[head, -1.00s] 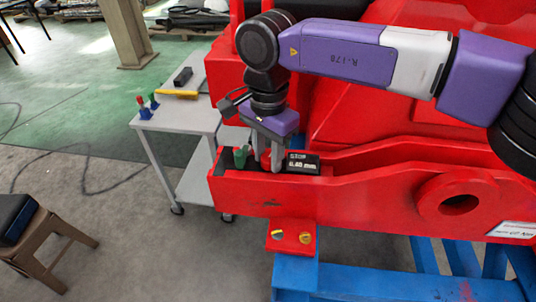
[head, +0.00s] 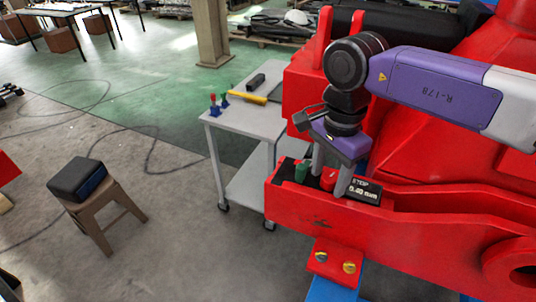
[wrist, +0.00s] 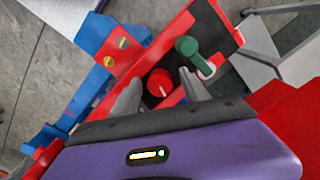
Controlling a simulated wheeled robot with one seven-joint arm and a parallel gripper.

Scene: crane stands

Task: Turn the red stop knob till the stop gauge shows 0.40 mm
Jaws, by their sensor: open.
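The red stop knob (head: 328,180) sits in the recess of the red beam, and it also shows with a white mark in the wrist view (wrist: 159,83). My gripper (head: 329,186) is open, pointing down, with one finger on each side of the knob. In the wrist view my gripper (wrist: 160,92) has a finger left and right of the knob; I cannot tell whether they touch it. The stop gauge (head: 355,190) is a black display right of the knob, labelled STOP; its mm reading is blurred, its digits uncertain. It is not visible in the wrist view.
A green knob (head: 301,171) stands close left of the red one, and a green lever-like handle shows in the wrist view (wrist: 188,47). A grey cart (head: 245,118) and a stool (head: 100,205) stand left.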

